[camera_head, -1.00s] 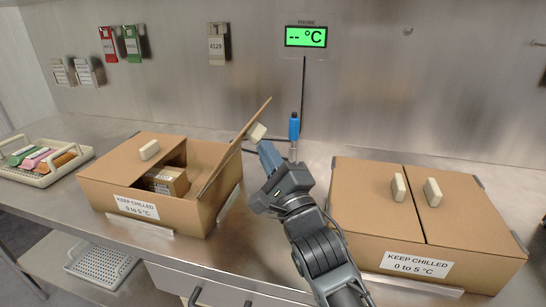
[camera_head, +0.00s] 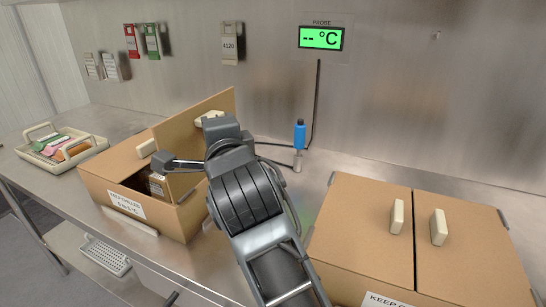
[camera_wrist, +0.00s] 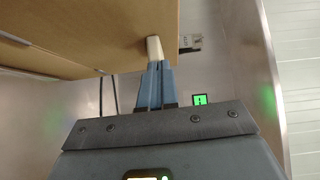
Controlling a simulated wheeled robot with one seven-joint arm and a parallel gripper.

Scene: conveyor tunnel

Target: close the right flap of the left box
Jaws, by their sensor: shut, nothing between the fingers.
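The left box (camera_head: 185,222) is an open brown carton with a "keep chilled" label. Its right flap (camera_head: 185,122) stands raised, roughly upright, with a cream knob (camera_head: 210,118) partly hidden by my arm. The knob also shows in the wrist view (camera_wrist: 154,47). Its left flap (camera_head: 115,158) lies flat with its own knob (camera_head: 147,147). A small carton (camera_head: 157,186) is inside. My gripper (camera_wrist: 156,66) has its blue fingers shut and empty, tips at the right flap's knob; contact cannot be told. In the head view the fingertips are hidden behind my wrist.
A closed right box (camera_head: 400,235) with two knobs stands on the steel counter. A blue-handled probe (camera_head: 299,135) stands behind, under the green display (camera_head: 320,38). A tray of coloured packs (camera_head: 62,148) is at far left. Free counter lies between the boxes.

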